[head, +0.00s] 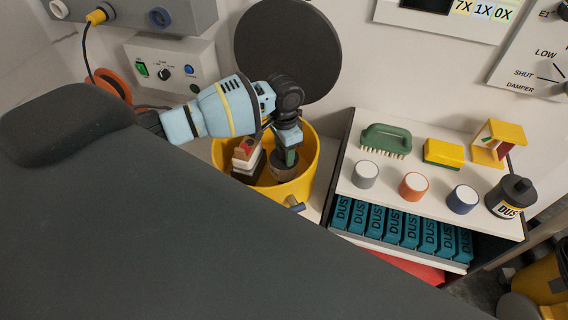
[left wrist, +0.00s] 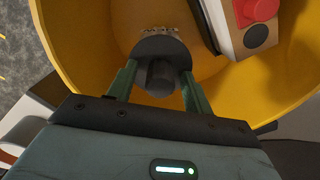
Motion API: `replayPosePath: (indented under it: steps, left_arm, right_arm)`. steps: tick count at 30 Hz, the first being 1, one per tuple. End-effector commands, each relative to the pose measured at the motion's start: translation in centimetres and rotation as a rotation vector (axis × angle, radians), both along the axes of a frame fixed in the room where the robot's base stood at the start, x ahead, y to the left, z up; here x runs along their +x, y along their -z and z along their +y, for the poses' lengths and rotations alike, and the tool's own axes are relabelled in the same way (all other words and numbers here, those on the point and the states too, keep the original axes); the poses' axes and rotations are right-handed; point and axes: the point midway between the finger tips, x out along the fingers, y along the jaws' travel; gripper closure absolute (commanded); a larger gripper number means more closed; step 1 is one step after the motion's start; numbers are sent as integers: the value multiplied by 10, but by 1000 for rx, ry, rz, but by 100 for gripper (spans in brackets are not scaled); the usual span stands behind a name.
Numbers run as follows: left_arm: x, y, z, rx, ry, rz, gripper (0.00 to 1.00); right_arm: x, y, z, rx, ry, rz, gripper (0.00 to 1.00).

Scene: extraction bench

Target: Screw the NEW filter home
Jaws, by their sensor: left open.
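My left gripper (head: 289,155) reaches down into a yellow tub (head: 310,172). In the left wrist view its two green fingers (left wrist: 160,88) are open, one on each side of a dark grey knob-like part (left wrist: 160,72). I cannot tell whether they touch it. The part belongs to a round grey-brown piece (head: 283,170) low in the tub. I cannot tell whether this piece is a filter. Three round pieces with white tops, grey (head: 365,174), orange (head: 413,186) and blue (head: 462,199), stand on the shelf at right. None is marked as new. My right gripper is not in view.
A green brush (head: 386,139), yellow block (head: 443,154) and dark bottle (head: 511,196) stand on the shelf. Teal "DUST" packs (head: 393,228) fill the row below. A dark disc (head: 287,52) is behind.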

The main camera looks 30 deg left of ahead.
Motion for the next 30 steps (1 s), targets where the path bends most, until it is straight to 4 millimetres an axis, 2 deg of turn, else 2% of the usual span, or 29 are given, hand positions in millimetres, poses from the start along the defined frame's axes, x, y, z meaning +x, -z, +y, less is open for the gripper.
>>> replayPosePath:
  steps: [3,15,20,30]
  left_arm:
    - [0,0,0,0,2,0,49]
    - [0,0,0,0,4,0,99]
    - [0,0,0,1,69,1,99]
    - [0,2,0,0,477,1,99]
  right_arm:
    - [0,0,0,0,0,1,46]
    - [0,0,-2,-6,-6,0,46]
    - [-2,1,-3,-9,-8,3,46]
    - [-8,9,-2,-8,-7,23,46]
